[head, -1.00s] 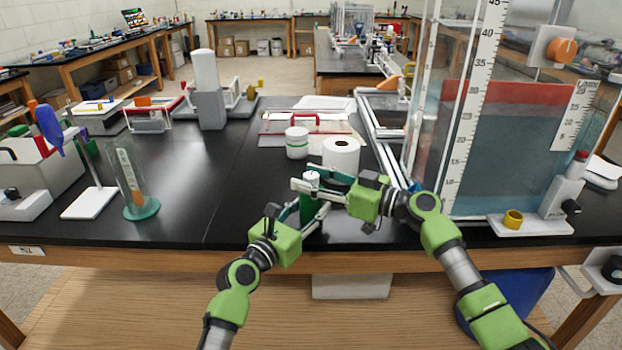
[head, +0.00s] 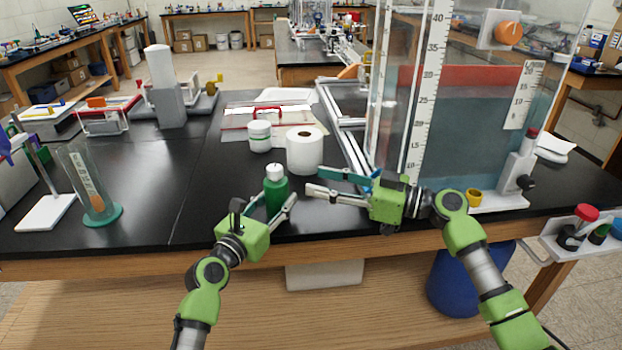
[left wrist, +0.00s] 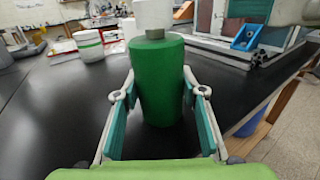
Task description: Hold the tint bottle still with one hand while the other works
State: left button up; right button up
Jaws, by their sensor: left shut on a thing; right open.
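The green tint bottle (head: 276,195) with a white cap (head: 275,171) stands upright near the front edge of the black bench. My left gripper (head: 271,204) is shut on its body, one finger on each side. In the left wrist view the green body (left wrist: 160,85) rises between the two teal-padded fingers, and its white cap (left wrist: 153,14) is partly cut off at the top. My right gripper (head: 315,181) is open and empty just right of the bottle, apart from it, its fingers pointing left.
A white paper roll (head: 304,151) and a white jar with a green band (head: 260,137) stand behind the bottle. A large scaled glass tank (head: 455,130) rises to the right. The bench left of the bottle is clear.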

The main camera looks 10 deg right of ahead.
dwell(0.3)
pick_arm(q)
jog(key=o, duration=1.3)
jog(key=shift+s+a, duration=0.1)
